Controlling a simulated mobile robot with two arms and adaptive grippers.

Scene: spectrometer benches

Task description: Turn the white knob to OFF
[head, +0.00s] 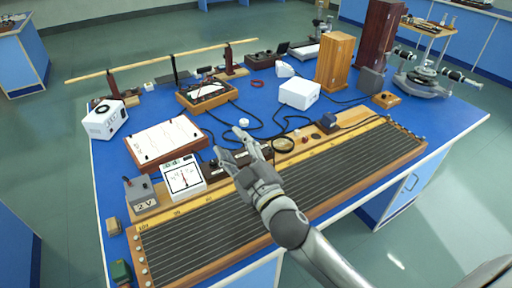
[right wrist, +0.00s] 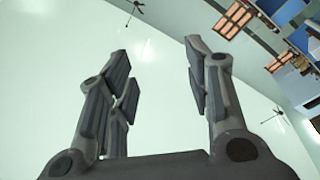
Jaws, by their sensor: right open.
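A small white round piece (head: 244,122) sits on the blue bench just beyond my right gripper's fingertips. It may be the white knob, but it is too small to tell, and no OFF mark is readable. A white box (head: 106,120) with a dark round dial on top stands at the bench's left edge. My right gripper (head: 228,143) reaches in from the lower right over the long stringed board, with its fingers spread and empty. The right wrist view shows the same open gripper (right wrist: 157,65) with nothing between its fingers. My left gripper is not in view.
The long stringed board (head: 330,170) fills the bench's front. A white-faced meter (head: 183,178), a grey box (head: 141,194) and a papered board (head: 165,140) stand left of my gripper. Dark cables lie beyond it, near a white box (head: 299,93). A wooden box (head: 335,62) stands farther back.

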